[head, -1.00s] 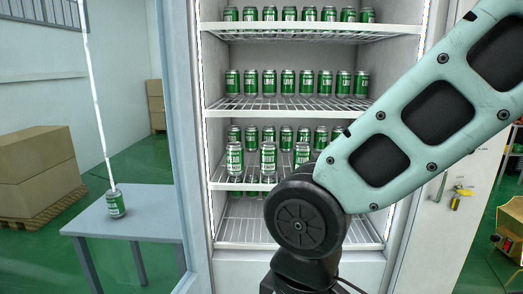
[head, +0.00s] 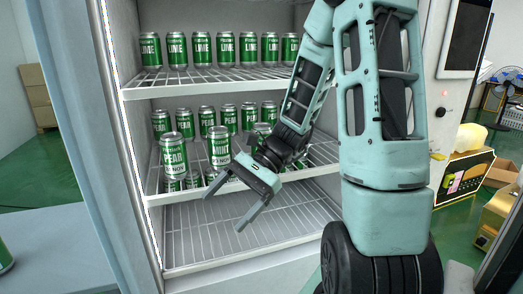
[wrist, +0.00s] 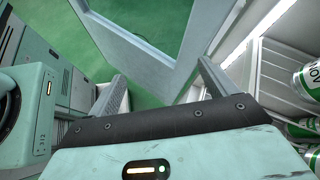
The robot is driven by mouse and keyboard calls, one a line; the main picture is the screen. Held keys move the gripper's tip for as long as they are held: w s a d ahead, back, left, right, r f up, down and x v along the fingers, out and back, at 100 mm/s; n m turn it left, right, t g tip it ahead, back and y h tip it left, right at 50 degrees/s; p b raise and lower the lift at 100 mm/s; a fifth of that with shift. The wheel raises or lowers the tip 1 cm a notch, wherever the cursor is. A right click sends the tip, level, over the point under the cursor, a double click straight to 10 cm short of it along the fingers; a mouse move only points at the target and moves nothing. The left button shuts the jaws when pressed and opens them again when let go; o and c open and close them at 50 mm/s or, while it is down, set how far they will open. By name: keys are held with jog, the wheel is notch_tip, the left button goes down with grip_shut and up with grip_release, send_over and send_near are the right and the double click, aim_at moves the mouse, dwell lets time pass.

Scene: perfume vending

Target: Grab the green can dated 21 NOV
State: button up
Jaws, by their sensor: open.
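Green-and-white cans stand in a fridge. On the shelf level with my gripper, a front PEAR can (head: 174,160) stands at the left and a MINT can (head: 219,147) to its right; a third front can (head: 263,130) is partly hidden by my arm. Both labels show NOV, but I cannot read the day numbers surely. My gripper (head: 222,212) is open and empty, in front of and below the MINT can, its fingers pointing left and toward the camera. In the wrist view my gripper (wrist: 160,72) has nothing between its fingers; cans (wrist: 308,80) show at the right edge.
Several PEAR-row cans (head: 161,122) stand behind on the same shelf, and LIME cans (head: 200,47) fill the shelf above. The bottom rack (head: 200,245) looks mostly bare. The fridge's left frame (head: 120,150) stands close by. A grey table (head: 50,240) is at the left.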

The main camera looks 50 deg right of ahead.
aim_at(266, 129)
jog(key=s+d+r+m+t+h+b, duration=0.1)
jog(key=s+d+m+t+h, duration=0.25)
jog(key=d+m+t, duration=0.75)
jog(key=s+d+m+t+h+b, duration=0.15)
jog(key=d+m+t+h, duration=0.3)
jog(key=d, duration=1.25)
jog(key=shift+m, duration=0.45)
jog(key=x, duration=1.6)
jog(key=shift+w+a+r+p, duration=0.1)
jog(key=shift+a+r+p, duration=0.05)
jog(key=shift+a+p, duration=0.25)
jog(key=shift+c, duration=0.4)
jog(key=c, duration=1.2)
jog(key=shift+c, duration=0.2)
